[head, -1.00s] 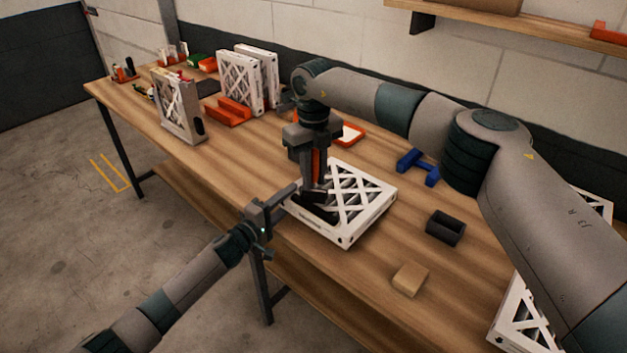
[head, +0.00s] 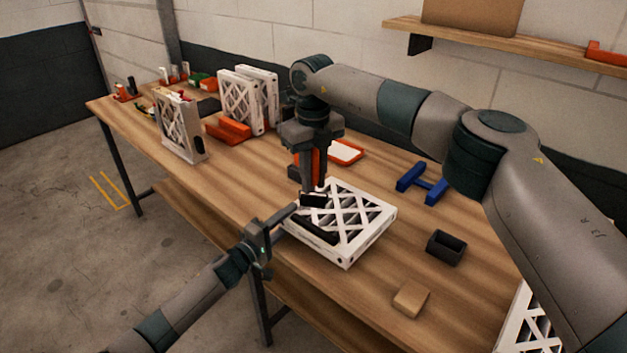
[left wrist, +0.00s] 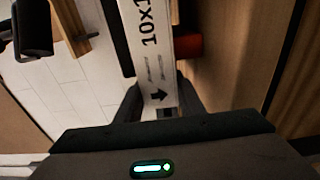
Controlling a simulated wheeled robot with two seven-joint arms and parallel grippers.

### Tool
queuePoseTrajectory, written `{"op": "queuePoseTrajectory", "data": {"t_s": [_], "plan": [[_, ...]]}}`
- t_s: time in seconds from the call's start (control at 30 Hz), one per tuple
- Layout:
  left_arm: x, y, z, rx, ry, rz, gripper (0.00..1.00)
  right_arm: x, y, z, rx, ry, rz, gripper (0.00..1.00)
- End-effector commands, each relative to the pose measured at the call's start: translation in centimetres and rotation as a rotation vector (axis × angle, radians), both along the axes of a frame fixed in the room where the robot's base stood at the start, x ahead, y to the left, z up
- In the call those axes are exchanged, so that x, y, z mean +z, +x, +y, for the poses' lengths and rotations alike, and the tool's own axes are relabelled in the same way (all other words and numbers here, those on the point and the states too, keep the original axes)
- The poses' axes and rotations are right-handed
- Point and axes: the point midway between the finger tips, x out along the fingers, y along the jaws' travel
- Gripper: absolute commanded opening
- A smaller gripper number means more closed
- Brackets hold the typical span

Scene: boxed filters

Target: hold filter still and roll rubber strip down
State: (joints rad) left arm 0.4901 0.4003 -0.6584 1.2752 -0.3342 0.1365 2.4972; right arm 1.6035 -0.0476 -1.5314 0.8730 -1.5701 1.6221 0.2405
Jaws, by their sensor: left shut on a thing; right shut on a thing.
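A white boxed filter (head: 372,236) with a lattice top lies flat on the bench. A black rubber strip (head: 318,233) lies along its near left side. My left gripper (head: 287,213) is shut on the filter's left edge; in the left wrist view the filter's printed side (left wrist: 152,50) sits between the fingers. My right gripper (head: 312,182) is shut on a roller tool with an orange part between the fingers and a black end (head: 313,201). That black end is over the strip's far left end; I cannot tell whether it touches.
On the wooden bench (head: 350,300), a blue holder (head: 422,184), a dark open box (head: 445,247) and a tan block (head: 411,298) lie right of the filter. An orange tray (head: 345,152) lies behind. Upright filters (head: 242,100) stand further left.

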Motion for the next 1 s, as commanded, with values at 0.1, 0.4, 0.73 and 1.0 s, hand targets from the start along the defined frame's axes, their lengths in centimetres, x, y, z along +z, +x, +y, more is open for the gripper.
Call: {"op": "queuePoseTrajectory", "data": {"t_s": [0.1,0.4,0.73,1.0], "plan": [[-0.1,0.0,0.0,0.001,0.001,0.002,0.11,0.0,0.0,0.0,0.0,0.0,0.0,0.0],[-0.1,0.0,0.1,0.001,0.001,0.002,0.11,-0.7,0.0,0.0,0.0,0.0,0.001,0.0],[-0.1,0.0,0.1,0.001,0.001,0.002,0.11,-3.2,0.0,0.0,0.0,0.0,0.001,0.0],[-0.1,0.0,0.1,0.001,0.001,0.002,0.11,-5.2,0.0,0.0,0.0,0.0,0.0,0.0]]}}
